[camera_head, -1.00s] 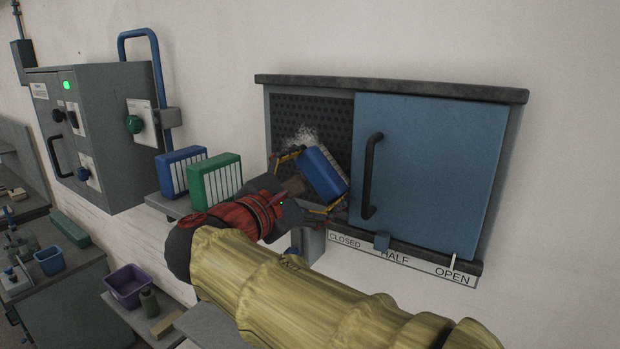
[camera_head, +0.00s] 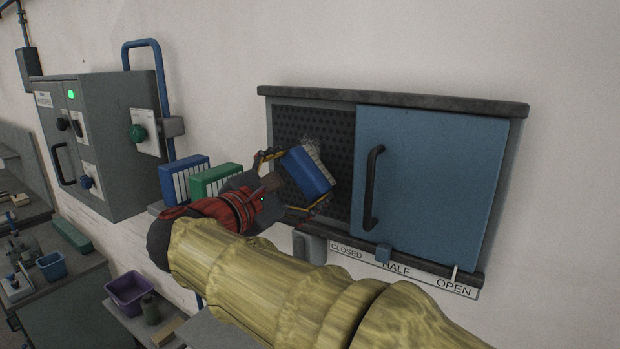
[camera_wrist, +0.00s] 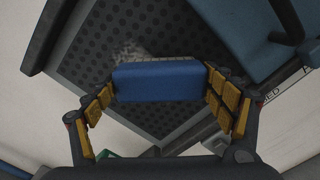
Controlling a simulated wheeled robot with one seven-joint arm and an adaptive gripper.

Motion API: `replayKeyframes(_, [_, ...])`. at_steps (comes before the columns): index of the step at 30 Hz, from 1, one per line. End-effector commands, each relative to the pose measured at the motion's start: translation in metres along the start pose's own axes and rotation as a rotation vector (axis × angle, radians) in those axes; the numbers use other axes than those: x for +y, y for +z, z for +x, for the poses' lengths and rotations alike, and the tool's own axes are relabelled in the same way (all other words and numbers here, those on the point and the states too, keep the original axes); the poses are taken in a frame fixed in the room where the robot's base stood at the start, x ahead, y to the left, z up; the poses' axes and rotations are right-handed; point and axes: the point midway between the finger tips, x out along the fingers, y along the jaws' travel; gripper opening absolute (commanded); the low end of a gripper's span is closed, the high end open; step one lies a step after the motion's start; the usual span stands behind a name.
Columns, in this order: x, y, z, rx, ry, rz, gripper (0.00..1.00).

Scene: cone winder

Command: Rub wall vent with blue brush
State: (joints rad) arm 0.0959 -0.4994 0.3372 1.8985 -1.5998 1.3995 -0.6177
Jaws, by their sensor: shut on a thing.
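My gripper (camera_head: 294,182) is shut on the blue brush (camera_head: 307,172) in front of the wall vent. In the wrist view the blue brush (camera_wrist: 157,81) sits between the yellow finger pads, its back toward the camera. The wall vent is a dark perforated panel (camera_head: 337,126), open on the left of its frame. A pale dusty patch (camera_wrist: 130,50) shows on the panel (camera_wrist: 200,35) just beyond the brush. The brush's pale bristle side faces the panel; I cannot tell whether it touches.
A blue sliding door (camera_head: 437,180) with a black handle (camera_head: 373,187) covers the vent's right part. A label strip (camera_head: 397,270) runs below. Left are a blue brush-like block (camera_head: 184,176), a green one (camera_head: 216,178) and a grey control box (camera_head: 105,140).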

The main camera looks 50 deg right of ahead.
Motion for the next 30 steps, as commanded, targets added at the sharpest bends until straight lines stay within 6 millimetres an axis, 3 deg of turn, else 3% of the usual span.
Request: replayKeyframes(30, [0.041, -0.040, -0.001, 0.000, 0.000, -0.001, 0.63])
